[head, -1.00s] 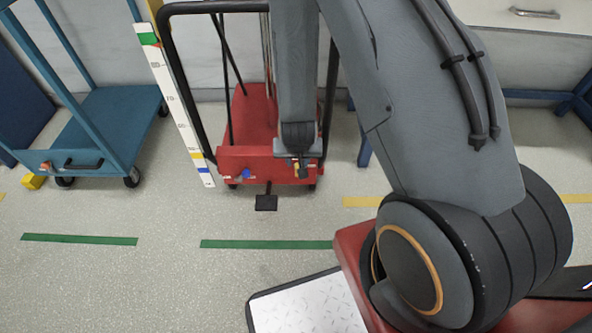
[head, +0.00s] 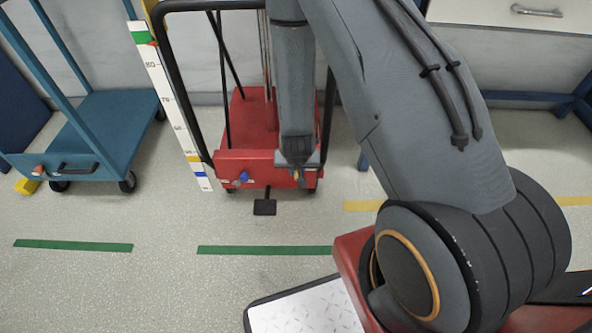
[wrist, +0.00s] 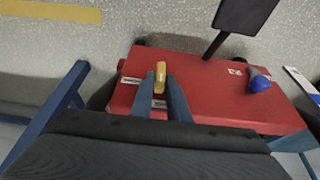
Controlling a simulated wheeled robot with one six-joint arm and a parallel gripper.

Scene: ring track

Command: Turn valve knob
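A yellow valve knob (wrist: 160,76) stands on the red cart's front panel (wrist: 205,92) in the wrist view, its long side nearly upright in the picture. It is partly hidden beneath my arm in the head view (head: 297,176). My gripper (wrist: 158,88) is open, with one blue-grey finger on each side of the yellow knob. I see gaps beside the knob; whether a finger touches it I cannot tell. A blue knob (wrist: 260,83) sits to the right on the same panel, and to the left in the head view (head: 241,178).
A black pedal (head: 265,207) sticks out from the cart's base. Black tube rails (head: 170,75) rise around the cart. A marked ruler post (head: 172,105) stands at its left. A teal trolley (head: 85,135) is farther left. The floor in front is clear, with green tape (head: 262,250).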

